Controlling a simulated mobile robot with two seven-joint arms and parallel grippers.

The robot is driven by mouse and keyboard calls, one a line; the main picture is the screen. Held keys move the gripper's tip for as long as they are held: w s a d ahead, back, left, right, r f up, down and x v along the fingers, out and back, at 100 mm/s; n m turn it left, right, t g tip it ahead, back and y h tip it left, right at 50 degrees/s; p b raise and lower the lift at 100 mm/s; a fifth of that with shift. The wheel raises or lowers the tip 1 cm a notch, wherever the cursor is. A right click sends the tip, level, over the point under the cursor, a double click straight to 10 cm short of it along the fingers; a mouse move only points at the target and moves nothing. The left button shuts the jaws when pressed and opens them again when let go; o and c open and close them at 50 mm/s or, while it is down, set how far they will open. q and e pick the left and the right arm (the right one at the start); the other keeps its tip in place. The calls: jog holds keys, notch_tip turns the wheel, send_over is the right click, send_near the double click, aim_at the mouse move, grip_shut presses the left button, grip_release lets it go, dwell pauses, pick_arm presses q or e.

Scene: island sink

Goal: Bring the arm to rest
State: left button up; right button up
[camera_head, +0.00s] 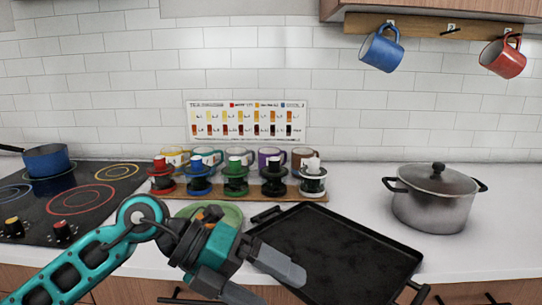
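My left arm (85,262) comes in from the lower left, in teal and black. Its gripper (270,285) points to the lower right, over the left part of a black tray. Its two grey fingers are spread apart and no object shows between them. The lower finger is partly cut off by the bottom edge of the picture. My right arm and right gripper do not show.
A black tray (345,255) lies on the counter, with a green plate (222,214) partly behind my arm. A steel pot (433,205) stands right. Several coloured stands (235,180) and mugs line the wall. A stove (65,200) holds a blue pan (46,160).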

pick_arm(q)
jog(key=s+d+r+n+h, duration=0.2)
jog(key=d+r+h, duration=0.1)
jog(key=h, duration=0.3)
jog(key=w+a+f+n+t+y, duration=0.1)
jog(key=w+a+f+n+t, duration=0.15)
jog(key=n+t, duration=0.4)
jog(key=w+a+f+n+t+y+p, duration=0.1)
jog(key=w+a+f+n+t, duration=0.15)
jog(key=n+t, duration=0.45)
jog(key=w+a+f+n+t+y, duration=0.15)
jog(key=a+n+t, duration=0.3)
jog(key=n, duration=0.45)
jog(key=s+a+f+n+y, duration=0.2)
jog(key=a+f+n+y, duration=0.3)
jog(key=f+n+y, duration=0.45)
jog(key=s+a+f+n+g+y, duration=0.1)
jog(key=s+a+f+g, duration=0.1)
jog(key=s+f, duration=0.4)
jog(key=s+a+f+n+g+y+p, duration=0.1)
jog(key=s+a+f+g, duration=0.2)
jog(key=f, duration=0.6)
jog(key=s+g, duration=0.1)
jog(key=s, duration=0.1)
jog(key=shift+s+a+f+n+y, duration=0.25)
jog(key=shift+s+f+n+y, duration=0.05)
jog(key=shift+s+f, duration=0.05)
